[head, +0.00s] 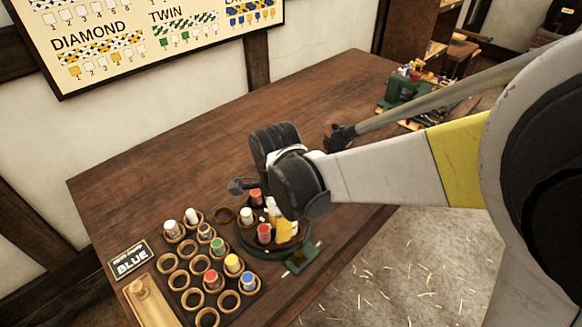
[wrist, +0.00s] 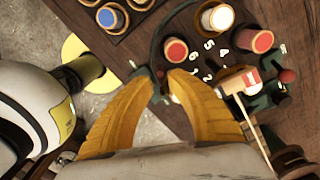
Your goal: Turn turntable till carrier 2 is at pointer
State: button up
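The dark green turntable (head: 243,238) stands on the bench, partly hidden by my arm and gripper. Red-topped carriers (head: 264,233) and a white-topped one (head: 246,215) stand on it. In the wrist view, red tops (wrist: 176,50) and a white top (wrist: 217,17) show around white numerals. A 2 (wrist: 207,76) shows close to my right-hand finger. A green bracket (head: 302,257), possibly the pointer, sits at the turntable's near right edge. My gripper (wrist: 161,77) has yellow fingers, tips a small gap apart, over the turntable's edge. I see nothing clearly held.
A rack of round cups (head: 168,262) with several coloured bobbins stands left of the turntable. A BLUE sign (head: 131,262) and a wooden box (head: 150,300) lie beside it. A green machine (head: 405,88) stands at the far right. The bench's back left is clear.

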notch_tip(320, 180, down, 4)
jog(key=shift+f+b, duration=0.25)
jog(key=shift+b, duration=0.45)
grip_shut()
